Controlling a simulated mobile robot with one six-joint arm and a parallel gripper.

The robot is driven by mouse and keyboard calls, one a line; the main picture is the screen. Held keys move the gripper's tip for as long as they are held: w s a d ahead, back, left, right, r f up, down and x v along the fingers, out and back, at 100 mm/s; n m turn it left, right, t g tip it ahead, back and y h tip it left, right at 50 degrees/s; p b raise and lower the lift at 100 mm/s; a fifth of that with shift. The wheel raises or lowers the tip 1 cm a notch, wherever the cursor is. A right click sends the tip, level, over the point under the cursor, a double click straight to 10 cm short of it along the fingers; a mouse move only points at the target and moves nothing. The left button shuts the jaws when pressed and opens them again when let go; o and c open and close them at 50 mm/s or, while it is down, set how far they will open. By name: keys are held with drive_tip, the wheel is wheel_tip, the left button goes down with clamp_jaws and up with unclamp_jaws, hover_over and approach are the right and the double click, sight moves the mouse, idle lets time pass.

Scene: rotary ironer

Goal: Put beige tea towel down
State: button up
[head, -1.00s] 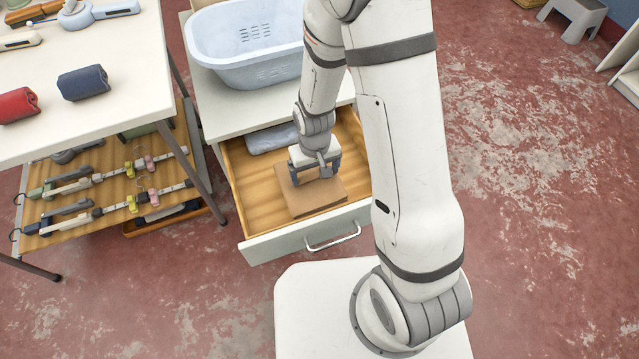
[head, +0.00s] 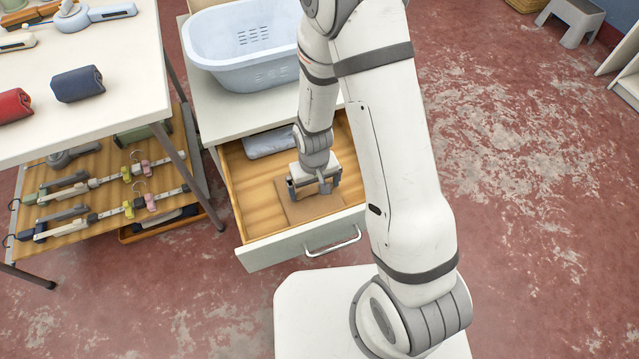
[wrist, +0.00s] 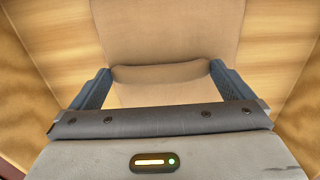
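The beige tea towel (head: 312,208) is a folded, flat tan bundle inside the open drawer, toward its front. My gripper (head: 314,193) points down over it, inside the drawer. In the wrist view, the fingers (wrist: 160,88) stand apart on either side of a raised fold of the towel (wrist: 170,35), which fills the gap between them. The gripper looks shut on that fold. The towel's underside is hidden, so I cannot tell whether it touches the drawer floor.
The wooden drawer (head: 255,205) holds a grey folded cloth (head: 270,141) at its back. A pale blue basket (head: 245,50) stands on the cabinet above. A white table (head: 110,110) with a navy roll (head: 78,84) and a red roll (head: 14,106) is at left.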

wheel_tip(320, 180, up, 12)
drive_tip(key=p, duration=0.5)
wheel_tip(320, 180, up, 12)
drive_tip(key=m, duration=0.2)
hover_over(315, 189)
drive_tip(key=s+d, duration=0.3)
drive_tip(key=d, duration=0.3)
drive_tip(key=s+d+r+m+t, duration=0.1)
drive_tip(key=s+d+r, duration=0.4)
drive_tip(key=s+r, duration=0.3)
drive_tip(key=shift+d+r, duration=0.15)
drive_tip(key=shift+d, duration=0.2)
wheel_tip(315, 189, up, 25)
drive_tip(key=t+p, duration=0.1)
drive_tip(key=p, duration=2.1)
drive_tip(key=shift+s+t, duration=0.15)
drive_tip(key=shift+t, duration=0.15)
drive_tip(key=shift+c, duration=0.3)
